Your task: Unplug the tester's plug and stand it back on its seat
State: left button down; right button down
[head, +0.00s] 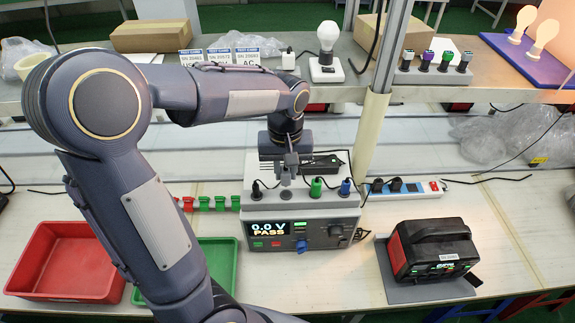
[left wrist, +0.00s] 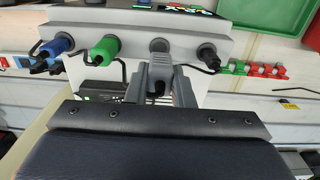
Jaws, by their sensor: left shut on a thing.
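The tester (head: 330,246) stands in the middle of the bench. Its screen reads 0.0 V and PASS. My left gripper (head: 287,172) is above its top and shut on a grey plug (left wrist: 156,84), seen between the fingers in the left wrist view. A grey round fitting (left wrist: 159,46) is just beyond the plug; whether they touch is unclear. A green plug (head: 316,187), a blue plug (head: 346,187) and a black plug (head: 256,188) stand in the same row. The red-and-black power station (head: 436,250) is to the right on a grey mat. My right gripper is out of view.
A red tray (head: 68,262) and a green tray (head: 218,262) lie left of the tester. A white power strip (head: 403,188) lies behind it, right of a post (head: 377,110). The shelf holds a bulb (head: 328,38), cards and boxes.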

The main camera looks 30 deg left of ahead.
pick_arm(q)
notch_tip(320, 180, down, 3)
jog(key=shift+w+f+b, duration=0.1)
jog(key=shift+b, duration=1)
jog(key=shift+f+b, duration=0.8)
jog(key=shift+f, duration=0.3)
jog(key=c, duration=1.2)
grip_release()
jog(key=shift+o, duration=0.2)
notch_tip(320, 180, up, 8)
jog(key=shift+f, duration=0.1)
jog(key=s+d+f+m+t+h, duration=0.1)
jog(key=s+d+m+t+h, duration=0.1)
jog(key=s, duration=0.6)
jog(key=s+d+f+m+t+h, duration=0.1)
jog(key=s+d+f+m+t, duration=0.1)
jog(key=s, duration=0.7)
jog(key=shift+f+m+t+h, duration=0.2)
jog(key=shift+m+t+h, duration=0.2)
jog(key=shift+t, duration=0.4)
